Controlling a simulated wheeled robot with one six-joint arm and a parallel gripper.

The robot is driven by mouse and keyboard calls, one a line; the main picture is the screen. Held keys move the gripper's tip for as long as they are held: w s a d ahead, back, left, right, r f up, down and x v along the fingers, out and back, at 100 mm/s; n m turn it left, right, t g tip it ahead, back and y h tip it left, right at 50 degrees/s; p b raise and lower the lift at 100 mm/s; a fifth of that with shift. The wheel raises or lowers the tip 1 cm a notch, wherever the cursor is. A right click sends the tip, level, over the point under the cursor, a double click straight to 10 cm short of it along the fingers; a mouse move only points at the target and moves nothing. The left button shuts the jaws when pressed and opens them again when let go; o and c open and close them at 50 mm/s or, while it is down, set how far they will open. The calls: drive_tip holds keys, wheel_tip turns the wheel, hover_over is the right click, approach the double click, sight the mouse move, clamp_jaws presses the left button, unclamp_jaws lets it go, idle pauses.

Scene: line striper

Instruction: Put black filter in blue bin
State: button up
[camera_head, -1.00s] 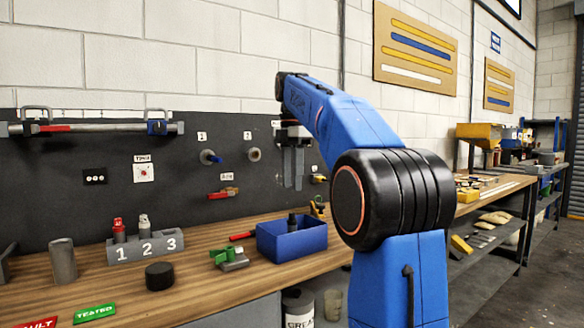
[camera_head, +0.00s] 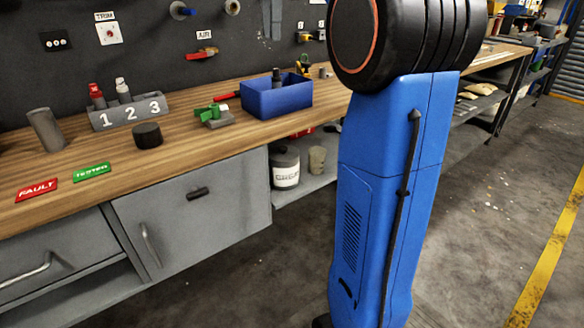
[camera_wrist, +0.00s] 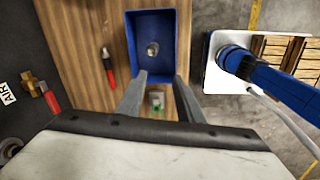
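The black filter is a short black cylinder (camera_head: 147,135) standing on the wooden bench, in front of the numbered grey block. The blue bin (camera_head: 287,102) stands further right on the bench, with a dark upright object inside. In the wrist view, the blue bin (camera_wrist: 129,44) is at the top centre, with a round grey-topped item in it. My gripper (camera_wrist: 160,75) is open and empty, pointing down above the bench near the bin's edge. The filter does not show in the wrist view.
A green-and-grey part (camera_head: 214,116) sits between the filter and bin. The numbered block (camera_head: 128,112) holds a red-topped and a grey-topped piece. A grey cylinder (camera_head: 46,130) stands left. FAULT (camera_head: 36,190) and TESTED (camera_head: 91,172) labels lie along the front edge.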

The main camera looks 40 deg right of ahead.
drive_tip(key=s+a+f+m+t, duration=0.1)
drive_tip(key=s+a+f+m, duration=0.3)
drive_tip(key=s+f, duration=0.5)
drive_tip(key=s+a+f+m+t, duration=0.1)
drive_tip(key=s+a+f+m, duration=0.3)
drive_tip(key=s+f, duration=0.5)
drive_tip(key=s+a+f+m+t, duration=0.2)
drive_tip(key=s+a+f+m, duration=0.3)
drive_tip(key=f, duration=1.4)
drive_tip(key=s+m, duration=0.3)
drive_tip(key=s, duration=0.1)
drive_tip(key=shift+s, duration=0.3)
